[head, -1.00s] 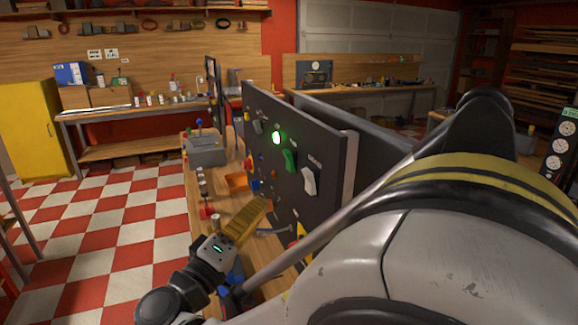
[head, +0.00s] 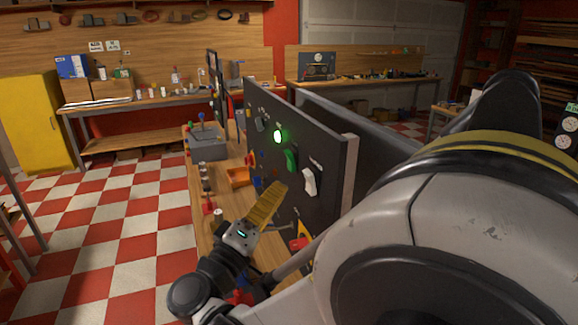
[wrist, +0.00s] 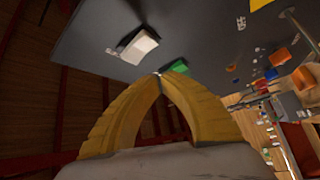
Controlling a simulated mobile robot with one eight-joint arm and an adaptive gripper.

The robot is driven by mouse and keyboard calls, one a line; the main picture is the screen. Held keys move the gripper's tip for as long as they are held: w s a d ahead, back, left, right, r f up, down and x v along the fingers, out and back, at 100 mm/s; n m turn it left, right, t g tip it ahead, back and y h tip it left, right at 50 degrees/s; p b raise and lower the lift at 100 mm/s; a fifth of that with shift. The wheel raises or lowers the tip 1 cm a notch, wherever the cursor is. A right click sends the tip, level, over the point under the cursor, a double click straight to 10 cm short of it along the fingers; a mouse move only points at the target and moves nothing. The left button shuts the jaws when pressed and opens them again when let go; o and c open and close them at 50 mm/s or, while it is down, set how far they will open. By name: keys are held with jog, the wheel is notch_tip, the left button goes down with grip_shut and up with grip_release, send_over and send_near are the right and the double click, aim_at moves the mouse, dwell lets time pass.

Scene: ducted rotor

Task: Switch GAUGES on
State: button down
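A dark upright panel (head: 325,150) carries a white rocker switch (head: 310,182) near its near edge, with a small label above it that is too small to read. A green rocker (head: 291,160) sits to its left, and a lit green lamp (head: 278,136) is above the green rocker. The wrist view shows the white rocker (wrist: 138,46) and the green one (wrist: 179,66) just beyond the fingertips. My gripper (head: 284,188) has yellow fingers whose tips meet (wrist: 160,76), with nothing between them. It is in front of the panel, left of and slightly below the white rocker, apparently not touching it.
A wooden bench (head: 226,205) runs along the panel's foot, with an orange bin (head: 239,177), a grey joystick box (head: 208,146) and small knobs on it. A second dark panel (head: 368,135) stands behind. Checkered floor (head: 110,230) lies open to the left.

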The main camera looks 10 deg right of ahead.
jog(key=shift+w+d+r+p, duration=0.2)
jog(key=shift+d+r, duration=0.15)
jog(key=shift+d, duration=0.35)
jog(key=shift+w+d+r+p, duration=0.1)
jog(key=shift+w+d+r, duration=0.15)
jog(key=shift+d, duration=0.45)
jog(key=shift+d+r, duration=0.15)
dwell(0.4)
jog(key=shift+d+r, duration=0.1)
jog(key=shift+d, duration=0.15)
jog(key=shift+w+d+r, duration=0.15)
jog(key=shift+d+r, duration=0.05)
jog(key=shift+d, duration=0.15)
dwell(0.7)
jog(key=shift+a+f, duration=0.1)
jog(key=shift+s+a+f, duration=0.2)
jog(key=shift+a+f, duration=0.1)
jog(key=shift+a, duration=0.35)
jog(key=shift+b, duration=0.3)
jog(key=shift+s+a+f+b, duration=0.2)
jog(key=shift+a+f+b, duration=0.15)
jog(key=shift+a, duration=0.4)
jog(key=shift+s+a+f+b, duration=0.25)
jog(key=shift+a+f+b, duration=0.1)
jog(key=shift+a, duration=0.35)
jog(key=shift+s+a+f+b, duration=0.2)
jog(key=shift+a+f+b, duration=0.15)
jog(key=shift+a, duration=0.4)
